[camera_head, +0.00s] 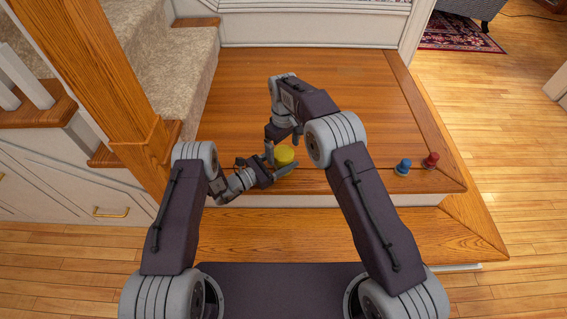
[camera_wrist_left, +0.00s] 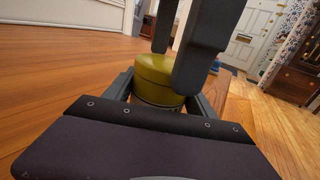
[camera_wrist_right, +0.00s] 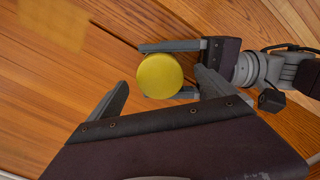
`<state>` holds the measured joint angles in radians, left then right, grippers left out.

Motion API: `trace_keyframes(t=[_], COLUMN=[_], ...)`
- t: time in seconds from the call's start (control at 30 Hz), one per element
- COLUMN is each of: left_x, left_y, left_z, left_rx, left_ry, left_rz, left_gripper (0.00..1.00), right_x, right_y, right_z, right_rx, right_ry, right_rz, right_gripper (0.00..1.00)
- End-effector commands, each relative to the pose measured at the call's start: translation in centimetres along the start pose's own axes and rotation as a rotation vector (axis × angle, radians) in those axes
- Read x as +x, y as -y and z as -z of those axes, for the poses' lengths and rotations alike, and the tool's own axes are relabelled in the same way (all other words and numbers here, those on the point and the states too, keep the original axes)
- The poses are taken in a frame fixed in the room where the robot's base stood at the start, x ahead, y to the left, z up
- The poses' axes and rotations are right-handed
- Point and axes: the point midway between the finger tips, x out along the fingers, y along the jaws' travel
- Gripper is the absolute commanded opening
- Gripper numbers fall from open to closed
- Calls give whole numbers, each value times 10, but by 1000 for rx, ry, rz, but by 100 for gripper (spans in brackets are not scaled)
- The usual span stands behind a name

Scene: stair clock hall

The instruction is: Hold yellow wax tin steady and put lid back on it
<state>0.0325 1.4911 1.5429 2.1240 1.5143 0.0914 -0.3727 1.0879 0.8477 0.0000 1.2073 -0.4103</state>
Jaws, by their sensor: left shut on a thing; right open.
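The yellow wax tin (camera_head: 284,155) stands on the wooden landing, near its front edge. My left gripper (camera_head: 279,165) is shut around its sides, with one finger on each side in the right wrist view. The yellow lid (camera_wrist_right: 160,75) shows as a plain round disc there. In the left wrist view the lid (camera_wrist_left: 157,68) sits on top of the tin body (camera_wrist_left: 158,97), whose lower part is mostly hidden by my grippers. I cannot tell whether it is fully pressed down. My right gripper (camera_head: 283,143) is open just above the tin, its fingers apart from the lid.
A blue knobbed object (camera_head: 403,167) and a red one (camera_head: 430,160) stand to the right on the landing (camera_head: 350,90). A wooden post (camera_head: 110,75) and carpeted stairs (camera_head: 165,65) bound the left. The landing behind the tin is clear. Its front edge drops to a lower step (camera_head: 330,235).

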Motion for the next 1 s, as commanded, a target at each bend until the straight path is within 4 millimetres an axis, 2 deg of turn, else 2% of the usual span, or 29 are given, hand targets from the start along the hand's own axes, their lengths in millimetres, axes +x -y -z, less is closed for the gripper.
trace_keyframes(t=[0.3, 0.5, 0.7, 0.93, 0.97, 1.0], left_x=[0, 0, 0, 0, 0, 0], left_y=[0, 0, 0, 0, 0, 0], left_z=[0, 0, 0, 0, 0, 0], left_rx=[0, 0, 0, 0, 0, 0], left_ry=[0, 0, 0, 0, 0, 0], left_rz=[0, 0, 0, 0, 0, 0], left_gripper=[0, 0, 0, 0, 67, 78], right_x=[-70, -102, -114, -114, -114, -114], right_y=[-1, -1, 0, 0, 0, 0], right_z=[2, 2, 0, 0, 0, 0], right_rx=[0, 0, 0, 0, 0, 0], right_ry=[-6, -5, -2, -1, -1, -1], right_rz=[-3, -2, -1, 0, 0, 0], right_gripper=[95, 95, 95, 95, 95, 95])
